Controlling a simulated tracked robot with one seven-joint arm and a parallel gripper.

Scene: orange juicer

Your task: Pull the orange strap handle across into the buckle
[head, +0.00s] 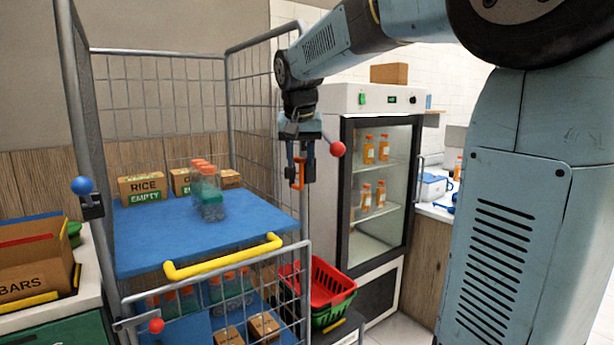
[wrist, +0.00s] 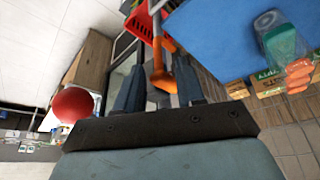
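The orange strap handle (head: 298,173) hangs at the right front post of the wire cage cart. It also shows in the wrist view (wrist: 160,78), lying between my finger pads and close to the right one. My gripper (head: 300,170) points down at the handle with its fingers on either side. In the wrist view a gap shows between the left finger and the handle, so the fingers look open around it. A black bracket (head: 92,207) with a blue ball (head: 82,185) sits on the left front post; I cannot tell whether it is the buckle. No strap is seen across the front.
The blue shelf (head: 150,250) holds bottles (head: 207,190) and rice boxes (head: 142,188). A yellow bar (head: 222,257) crosses the front. A red ball (head: 337,149) is right beside my gripper. A red basket (head: 328,284) stands below, and a glass-door fridge (head: 378,200) stands to the right.

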